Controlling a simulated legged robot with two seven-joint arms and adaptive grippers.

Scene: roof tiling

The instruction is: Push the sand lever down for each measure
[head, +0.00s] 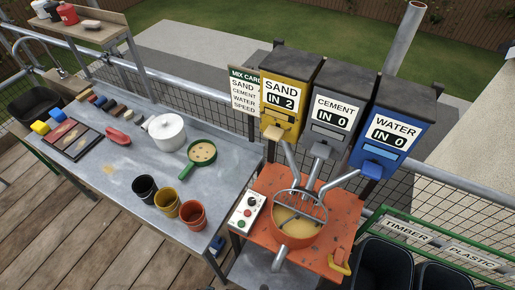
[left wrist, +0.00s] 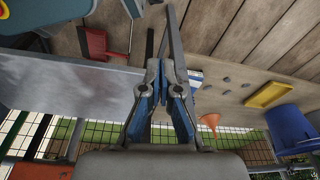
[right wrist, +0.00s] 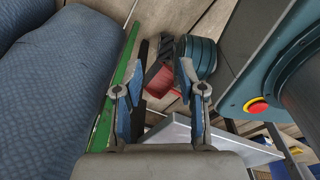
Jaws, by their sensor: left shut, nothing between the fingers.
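The yellow sand dispenser (head: 292,68) stands at the back right in the head view, its label reading "SAND IN 2". Its yellow sand lever (head: 275,132) sticks out at the front, below the label. The orange mixer bowl (head: 276,228) stands below the dispensers with sand-coloured material in it and a wire whisk (head: 301,204) over it. My left gripper (left wrist: 163,75) is shut and empty in the left wrist view. My right gripper (right wrist: 163,60) is open and empty in the right wrist view. Neither gripper shows in the head view, so both are away from the lever.
The grey cement dispenser (head: 340,84) and blue water dispenser (head: 394,100) both read "IN 0". A mix card (head: 244,92) hangs left of them, partly hidden. The metal bench (head: 115,180) holds cups, a white pot (head: 167,132) and a green sieve (head: 200,155). A control box (head: 246,212) sits beside the bowl.

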